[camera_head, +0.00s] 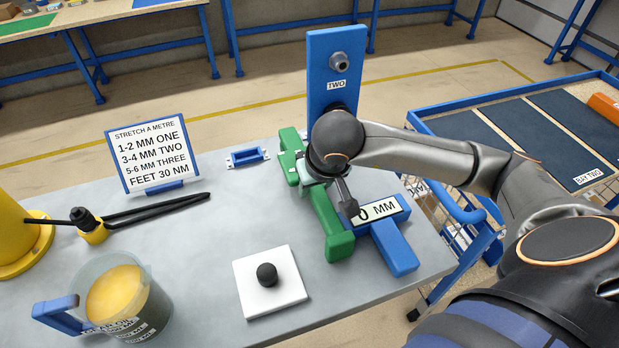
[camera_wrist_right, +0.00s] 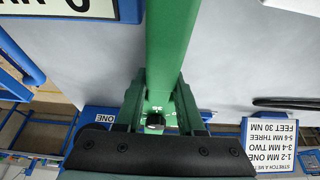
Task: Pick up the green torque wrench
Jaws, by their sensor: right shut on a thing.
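The green torque wrench (camera_head: 338,243) is near the right side of the grey table, its thick green handle end toward the front. My right gripper (camera_head: 314,184) is shut around its middle and hides part of it. In the right wrist view the green bar (camera_wrist_right: 170,45) runs up from between the fingers of my right gripper (camera_wrist_right: 158,112). I cannot tell whether the wrench rests on the table or is slightly above it. My left gripper is not in view.
A blue gauge marked MM (camera_head: 398,250) lies just right of the wrench. A blue post marked TWO (camera_head: 329,98) stands behind. A white pad (camera_head: 254,298) with a black ball, a jug (camera_head: 150,317) and a sign (camera_head: 153,157) are left. A blue-railed cart (camera_head: 460,120) stands right.

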